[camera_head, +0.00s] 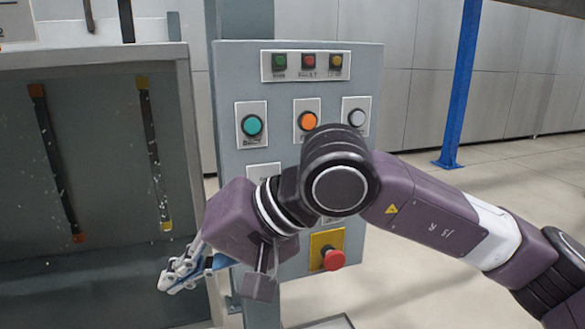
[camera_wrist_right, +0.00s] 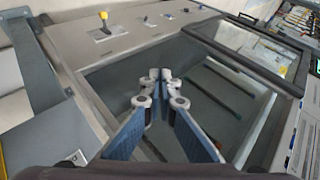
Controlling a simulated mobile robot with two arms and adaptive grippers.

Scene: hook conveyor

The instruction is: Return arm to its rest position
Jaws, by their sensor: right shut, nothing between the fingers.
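My right arm (camera_head: 425,215) comes in from the right in the head view and reaches across the front of a grey control panel (camera_head: 228,75). My right gripper (camera_head: 172,278) is at the lower left, in front of the open grey cabinet and apart from the panel's buttons. In the right wrist view, the right gripper (camera_wrist_right: 160,88) shows its blue fingers with the tips together and nothing between them. The arm hides part of the panel's middle. My left gripper is in neither view.
The panel carries a teal button (camera_head: 252,125), an orange button (camera_head: 308,121), a white button (camera_head: 357,118) and a red emergency stop (camera_head: 333,259). The cabinet frame (camera_head: 188,130) stands close to the gripper. A blue post (camera_head: 462,85) stands behind. Floor at right is open.

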